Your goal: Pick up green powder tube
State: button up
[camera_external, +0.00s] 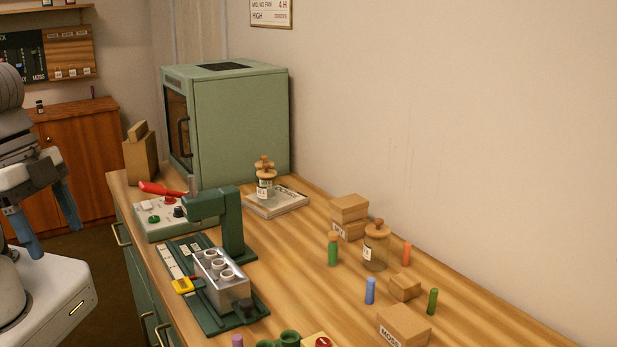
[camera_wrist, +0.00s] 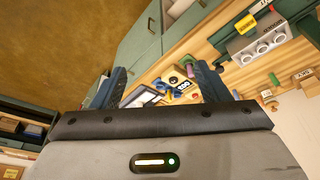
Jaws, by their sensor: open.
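A green tube with a tan top (camera_external: 333,250) stands upright on the wooden table (camera_external: 290,270), left of a corked glass jar. A second, darker green tube (camera_external: 432,301) stands near the table's right side, by a small box. I cannot tell which of them is the powder tube. My gripper (camera_external: 47,218) is open and empty at the far left, off the table and well away from both tubes. In the wrist view its two blue fingers (camera_wrist: 161,70) are spread apart. A small green piece (camera_wrist: 273,78) shows there on the table, too small to identify surely.
A blue tube (camera_external: 370,291), an orange tube (camera_external: 407,255), the glass jar (camera_external: 376,248) and cardboard boxes (camera_external: 404,325) stand close to the green tubes. A dark green stand (camera_external: 234,235) with a metal tube block (camera_external: 222,285) and a green oven (camera_external: 240,125) occupy the table's left and back.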

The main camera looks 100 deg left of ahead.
jog(key=c, duration=0.4)
jog(key=w+a+r+n, duration=0.1)
jog(key=w+a, duration=0.3)
jog(key=w, duration=0.3)
jog(key=w+a+n, duration=0.2)
jog(key=w+a, duration=0.2)
jog(key=w, duration=0.3)
jog(key=n+y+b, duration=0.2)
jog(key=n+y, duration=0.1)
jog(key=n, duration=0.3)
send_near(336, 248)
jog(key=a+f, duration=0.2)
jog(key=shift+w+f, duration=0.15)
jog(key=shift+f, duration=0.1)
jog(key=shift+w+a+f, duration=0.1)
jog(key=shift+a+f, duration=0.25)
jog(key=shift+f, duration=0.2)
jog(key=shift+d+p+x, duration=0.15)
jog(key=shift+p+x, duration=0.45)
jog(key=shift+x, duration=1.15)
jog(key=shift+d+p+x, duration=0.15)
jog(key=shift+p+x, duration=0.4)
jog(key=shift+x, duration=1.25)
